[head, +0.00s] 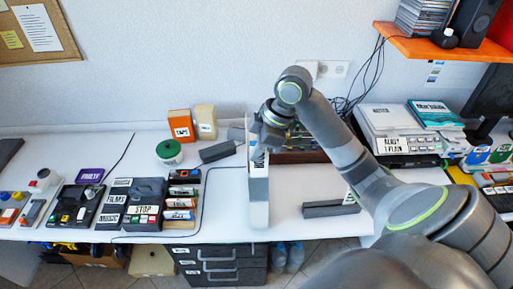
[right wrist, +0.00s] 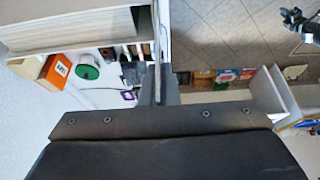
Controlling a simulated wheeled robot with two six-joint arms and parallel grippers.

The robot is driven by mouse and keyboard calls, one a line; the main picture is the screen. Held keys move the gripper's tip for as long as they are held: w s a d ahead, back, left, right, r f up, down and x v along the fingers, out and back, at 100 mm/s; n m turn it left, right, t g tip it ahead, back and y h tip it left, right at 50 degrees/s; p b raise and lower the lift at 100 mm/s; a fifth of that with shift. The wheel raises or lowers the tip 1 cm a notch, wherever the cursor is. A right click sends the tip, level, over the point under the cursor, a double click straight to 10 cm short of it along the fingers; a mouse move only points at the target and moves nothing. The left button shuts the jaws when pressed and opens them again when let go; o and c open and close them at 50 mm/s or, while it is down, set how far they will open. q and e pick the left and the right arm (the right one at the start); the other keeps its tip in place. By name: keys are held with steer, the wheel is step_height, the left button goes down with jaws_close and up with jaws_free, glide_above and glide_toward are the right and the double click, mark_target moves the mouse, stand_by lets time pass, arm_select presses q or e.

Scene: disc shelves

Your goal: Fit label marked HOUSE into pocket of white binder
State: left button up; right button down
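The white binder (head: 259,204) stands upright near the front edge of the table, its narrow side toward me. In the right wrist view a large pale block, probably the binder (right wrist: 70,25), fills the upper left. My right gripper (head: 262,145) is at the top of the binder, pointing down. In the right wrist view its fingers (right wrist: 159,85) are close together on a thin pale strip seen edge-on, which looks like the label (right wrist: 157,50). Its lettering cannot be read, and I cannot tell how far it sits in the pocket. My left gripper is out of view.
A black tray with word labels (head: 135,208) lies left of the binder. A green-topped tub (head: 169,151) and orange box (head: 180,125) stand behind it. A dark bar (head: 331,208) lies to the right. Drawers (head: 219,265) are under the table.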

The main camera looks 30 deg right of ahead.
steer(key=c, duration=1.7)
jaws_free()
steer(key=shift+f, duration=0.1)
steer(key=v, duration=1.3)
steer(key=shift+a+b, duration=0.15)
steer(key=shift+b, duration=0.15)
